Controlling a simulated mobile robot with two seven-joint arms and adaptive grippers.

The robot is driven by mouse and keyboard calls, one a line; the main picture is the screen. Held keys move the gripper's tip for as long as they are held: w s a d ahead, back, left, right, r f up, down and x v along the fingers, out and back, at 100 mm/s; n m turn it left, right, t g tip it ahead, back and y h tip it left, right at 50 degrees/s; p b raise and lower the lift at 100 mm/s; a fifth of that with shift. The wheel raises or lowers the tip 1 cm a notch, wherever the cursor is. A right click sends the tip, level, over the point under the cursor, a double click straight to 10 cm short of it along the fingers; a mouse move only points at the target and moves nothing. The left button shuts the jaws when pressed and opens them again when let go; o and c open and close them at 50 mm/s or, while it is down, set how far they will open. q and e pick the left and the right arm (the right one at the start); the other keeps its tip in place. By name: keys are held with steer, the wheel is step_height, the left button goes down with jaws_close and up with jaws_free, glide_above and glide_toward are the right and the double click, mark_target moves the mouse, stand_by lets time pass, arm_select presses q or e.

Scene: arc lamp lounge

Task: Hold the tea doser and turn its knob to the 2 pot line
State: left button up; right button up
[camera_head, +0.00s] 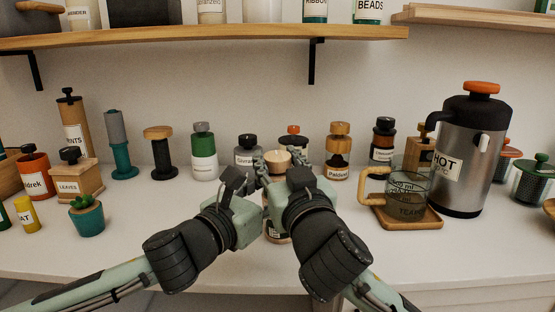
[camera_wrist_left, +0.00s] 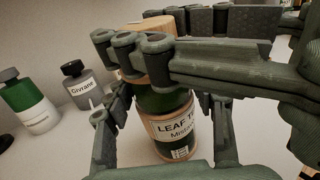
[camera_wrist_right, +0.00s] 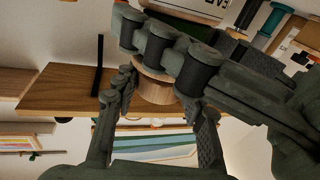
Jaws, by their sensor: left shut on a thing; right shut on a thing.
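The tea doser has a wooden knob (camera_head: 277,156) on top, and its lower body (camera_head: 277,234) shows between my grippers in the head view. In the left wrist view its dark green body (camera_wrist_left: 165,100) has a wooden lower part and a label starting "LEAF T". My left gripper (camera_head: 252,192) is shut on the body, its fingers on both sides. My right gripper (camera_head: 282,168) is shut on the knob above it; the right wrist view shows the wooden knob (camera_wrist_right: 155,90) between its fingers. The doser looks upright. The 2 pot line and any knob mark cannot be made out.
Several jars stand behind, including a green and white one (camera_head: 203,152) and a grey Givrane jar (camera_head: 247,150). At right are a glass jug (camera_head: 406,190) on a wooden tray (camera_head: 400,222) and a steel HOT flask (camera_head: 468,150).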

mark_target(281, 165)
steer(key=o, duration=1.2)
steer(key=shift+v, duration=3.85)
steer(key=shift+r, duration=0.1)
